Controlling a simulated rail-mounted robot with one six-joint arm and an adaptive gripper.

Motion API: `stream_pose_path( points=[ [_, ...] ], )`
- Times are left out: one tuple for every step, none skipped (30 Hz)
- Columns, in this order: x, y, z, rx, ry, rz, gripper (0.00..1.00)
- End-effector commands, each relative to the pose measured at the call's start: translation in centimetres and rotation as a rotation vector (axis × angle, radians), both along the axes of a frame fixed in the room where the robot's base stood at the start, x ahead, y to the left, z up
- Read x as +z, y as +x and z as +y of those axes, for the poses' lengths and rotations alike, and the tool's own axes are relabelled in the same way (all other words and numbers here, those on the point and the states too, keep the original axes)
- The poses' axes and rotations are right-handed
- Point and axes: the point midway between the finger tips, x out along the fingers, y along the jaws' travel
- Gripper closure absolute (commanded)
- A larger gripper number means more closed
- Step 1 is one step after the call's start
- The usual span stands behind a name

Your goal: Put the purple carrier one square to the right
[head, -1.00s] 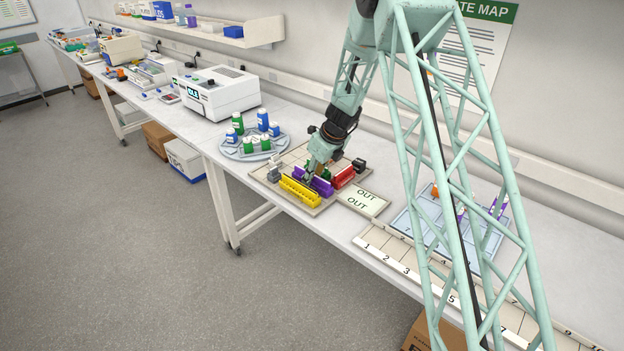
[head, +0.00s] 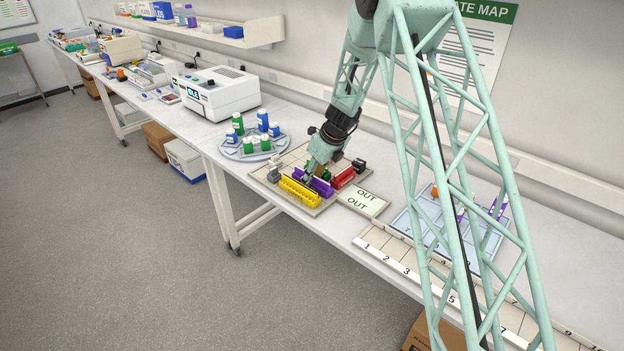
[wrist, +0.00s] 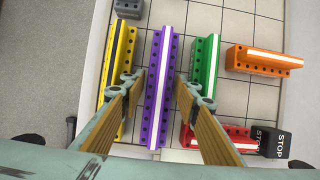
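The purple carrier (wrist: 160,80) is a long bar with a pale stripe, upright in the middle of the wrist view. In the head view the purple carrier (head: 322,187) lies on the gridded board (head: 322,208), partly hidden by my gripper (head: 309,179). In the wrist view my gripper (wrist: 160,86) is open, with one finger on each side of the purple carrier and a visible gap to it on both sides. The yellow carrier (wrist: 117,75) lies left of it, close to the left finger. The green carrier (wrist: 205,70) lies right of it, near the right finger.
An orange carrier (wrist: 262,60) lies at the far right. A red carrier (wrist: 222,138) lies at lower right, beside dark STOP blocks (wrist: 270,142). A grey block (wrist: 128,8) is at the top left. Bare squares show between green and orange. An OUT plate (head: 363,200) adjoins the board.

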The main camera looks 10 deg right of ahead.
Motion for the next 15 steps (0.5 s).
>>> stream_pose_path(
  points=[
    [0.3, 0.0, 0.0, 0.000, 0.001, -0.001, 0.71],
    [0.4, 0.0, 0.0, 0.001, 0.000, -0.002, 0.71],
    [0.5, -0.1, -0.1, 0.001, 0.000, -0.002, 0.71],
    [0.7, -0.1, -0.1, 0.001, 0.000, -0.002, 0.71],
    [0.8, -0.2, -0.2, 0.001, 0.000, -0.001, 0.71],
    [1.1, -0.3, -0.2, 0.000, 0.001, -0.001, 0.71],
    [1.3, -0.3, -0.3, 0.000, 0.001, -0.001, 0.71],
    [1.5, -0.4, -0.3, 0.000, 0.001, -0.001, 0.71],
    [1.9, -0.5, -0.4, -0.001, 0.001, -0.001, 0.71],
    [2.1, -0.6, -0.5, -0.001, 0.000, -0.001, 0.71],
    [2.5, -0.7, -0.6, -0.001, 0.000, -0.001, 0.71],
    [2.9, -0.8, -0.7, -0.001, 0.001, -0.002, 0.71],
    [3.2, -0.9, -0.7, -0.002, 0.000, -0.002, 0.71],
    [3.6, -1.0, -0.8, -0.001, 0.000, -0.003, 0.71],
    [4.0, -1.2, -0.9, -0.001, 0.000, -0.003, 0.71]
  ],
)
